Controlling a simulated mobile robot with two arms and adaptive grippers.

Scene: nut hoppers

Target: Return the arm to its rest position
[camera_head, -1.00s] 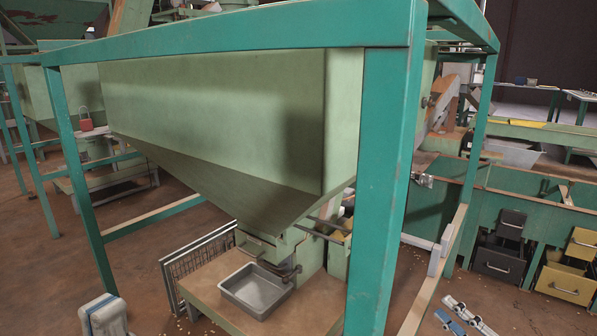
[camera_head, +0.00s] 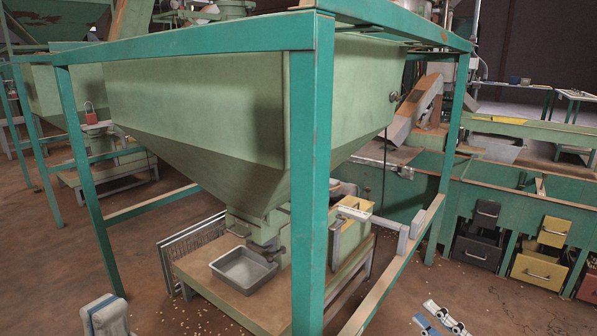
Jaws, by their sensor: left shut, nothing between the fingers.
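My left gripper (camera_head: 102,300) shows at the bottom left edge as a pale grey block with blue sides. It is shut and empty, in front of the brown floor. My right gripper (camera_head: 424,311) is at the bottom edge, right of centre. Its two white and blue fingers are apart with floor visible between them, and I see nothing held. Both grippers are apart from the hopper frame in the picture. The rest of both arms is out of view.
A large pale green hopper (camera_head: 200,110) hangs in a teal frame (camera_head: 309,190). A metal tray (camera_head: 243,271) sits under its outlet on a low wooden platform (camera_head: 205,285). A rail (camera_head: 390,275) runs at the frame's right. Yellow and black drawers (camera_head: 538,272) stand at right.

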